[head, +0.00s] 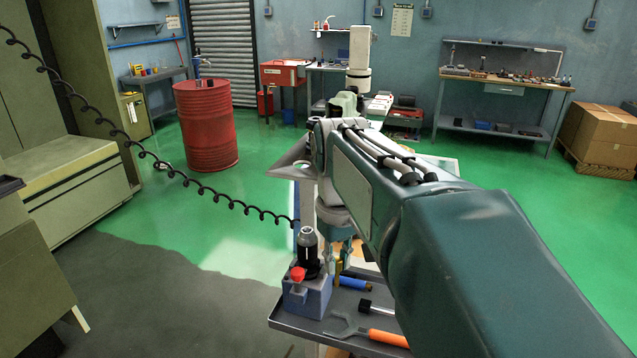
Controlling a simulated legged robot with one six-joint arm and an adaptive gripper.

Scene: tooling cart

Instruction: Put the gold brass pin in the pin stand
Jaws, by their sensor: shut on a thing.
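My gripper (341,254) hangs at the end of my arm over the tooling cart, partly hidden by the arm. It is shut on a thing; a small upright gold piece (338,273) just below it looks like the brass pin. The picture is too small to show the grip on it clearly. A tan-orange patch (357,252) shows behind the gripper; I cannot tell whether it is the pin stand. No pin stand can be made out with certainty, and my arm hides much of the cart.
The cart top (290,324) holds a blue-grey block (308,299) with a red knob and a black-and-silver tool holder, close left of the gripper. A blue cylinder (354,283), a black-headed tool (365,304) and an orange-handled wrench (388,338) lie nearby. A red drum (207,130) stands beyond.

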